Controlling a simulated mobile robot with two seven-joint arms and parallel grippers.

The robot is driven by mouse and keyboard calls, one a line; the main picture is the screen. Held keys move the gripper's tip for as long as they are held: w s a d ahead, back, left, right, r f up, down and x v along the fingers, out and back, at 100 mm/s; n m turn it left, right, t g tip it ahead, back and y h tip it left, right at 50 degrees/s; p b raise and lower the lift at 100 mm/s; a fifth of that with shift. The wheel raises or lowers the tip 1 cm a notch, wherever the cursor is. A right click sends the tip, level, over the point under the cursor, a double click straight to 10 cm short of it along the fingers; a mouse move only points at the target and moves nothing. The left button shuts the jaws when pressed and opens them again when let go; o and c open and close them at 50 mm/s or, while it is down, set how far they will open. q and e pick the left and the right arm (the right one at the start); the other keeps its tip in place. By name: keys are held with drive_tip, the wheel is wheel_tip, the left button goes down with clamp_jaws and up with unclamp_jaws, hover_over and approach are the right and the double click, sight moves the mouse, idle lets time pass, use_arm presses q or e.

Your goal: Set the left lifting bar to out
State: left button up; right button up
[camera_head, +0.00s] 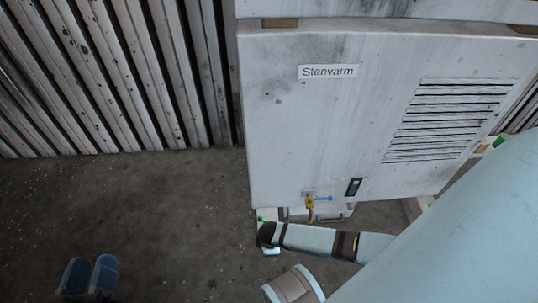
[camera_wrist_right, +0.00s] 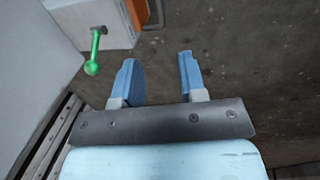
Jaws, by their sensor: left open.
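The white blower housing (camera_head: 340,125) stands upright with a "Stenvarm" label. A small green piece (camera_head: 260,219) shows at its lower left corner, partly hidden by an arm of mine; it may be the left lifting bar. In the right wrist view a green bar with a round end (camera_wrist_right: 95,52) sticks out from a pale block; I cannot tell which side's bar it is. My right gripper (camera_wrist_right: 157,66) is open and empty, apart from that bar. My left gripper (camera_head: 91,262) is open and empty over the floor at the lower left, well away from the housing.
A brass valve with a blue handle (camera_head: 311,202) and a dark latch (camera_head: 353,187) sit low on the housing front. A louvred vent (camera_head: 445,120) is at right. A ribbed wall (camera_head: 120,75) stands at left. The floor (camera_head: 150,205) between is clear.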

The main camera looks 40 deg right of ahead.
drive_tip(key=f+b, duration=0.2)
drive_tip(key=f, duration=0.2)
drive_tip(key=w+f+b, duration=0.1)
drive_tip(key=f+b, duration=0.2)
drive_tip(key=f, duration=0.1)
drive_tip(key=w+d+f+b, duration=0.1)
drive_tip(key=f+b, duration=0.2)
drive_tip(key=f, duration=0.2)
drive_tip(key=shift+d, duration=0.1)
use_arm(q)
drive_tip(key=w+m, duration=0.1)
drive_tip(key=w+a+f+m, duration=0.1)
drive_tip(key=m, duration=0.1)
drive_tip(key=f+m+t, duration=0.1)
drive_tip(key=shift+w+a+f+h, duration=0.15)
drive_tip(key=shift+w+a+h, duration=0.25)
use_arm(e)
clamp_jaws()
